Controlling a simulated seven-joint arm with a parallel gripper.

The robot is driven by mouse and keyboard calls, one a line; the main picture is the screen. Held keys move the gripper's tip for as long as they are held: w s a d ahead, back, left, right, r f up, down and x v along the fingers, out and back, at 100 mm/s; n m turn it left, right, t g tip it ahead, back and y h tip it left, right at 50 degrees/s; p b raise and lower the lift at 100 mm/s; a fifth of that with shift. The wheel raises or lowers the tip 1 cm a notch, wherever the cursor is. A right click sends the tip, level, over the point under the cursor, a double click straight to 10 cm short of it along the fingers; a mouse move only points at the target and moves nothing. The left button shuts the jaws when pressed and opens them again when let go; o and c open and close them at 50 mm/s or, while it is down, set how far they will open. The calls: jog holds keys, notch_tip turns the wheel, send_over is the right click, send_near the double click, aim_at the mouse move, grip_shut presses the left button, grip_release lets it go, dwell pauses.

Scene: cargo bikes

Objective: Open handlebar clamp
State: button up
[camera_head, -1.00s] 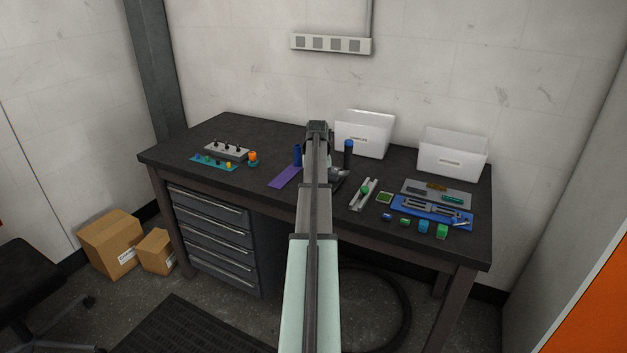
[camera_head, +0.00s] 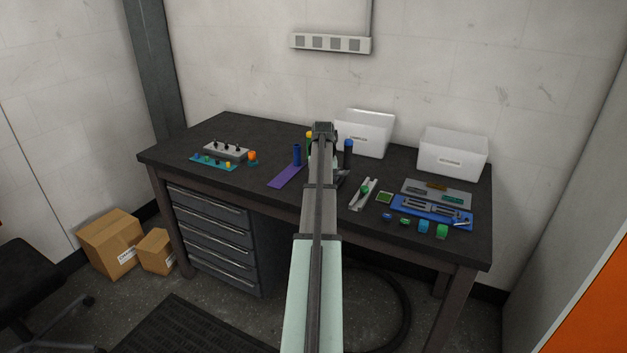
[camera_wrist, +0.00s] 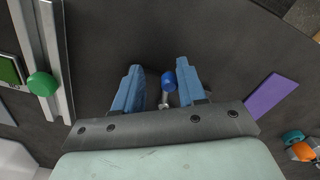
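In the wrist view my gripper (camera_wrist: 158,65) points down at the dark bench top, its two blue fingers apart. A small blue cylinder (camera_wrist: 168,80) with a silvery stem below it shows between the fingers, closer to the right one; contact cannot be told. It may be part of the handlebar clamp, but no whole clamp is clear. In the head view my arm covers that spot; part of a grey piece (camera_head: 343,178) shows to its right. Two upright dark blue cylinders stand left (camera_head: 297,154) and right (camera_head: 348,152) of my arm.
Pale rails with a green knob (camera_wrist: 42,83) lie left in the wrist view; a purple strip (camera_wrist: 271,92) lies right. White bins (camera_head: 452,152) stand at the back. A blue tray (camera_head: 432,211) and small coloured parts lie at the right.

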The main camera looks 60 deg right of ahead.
jog(key=shift+w+a, duration=0.1)
jog(key=shift+w, duration=0.05)
jog(key=shift+r, duration=0.15)
jog(key=shift+r, duration=3.65)
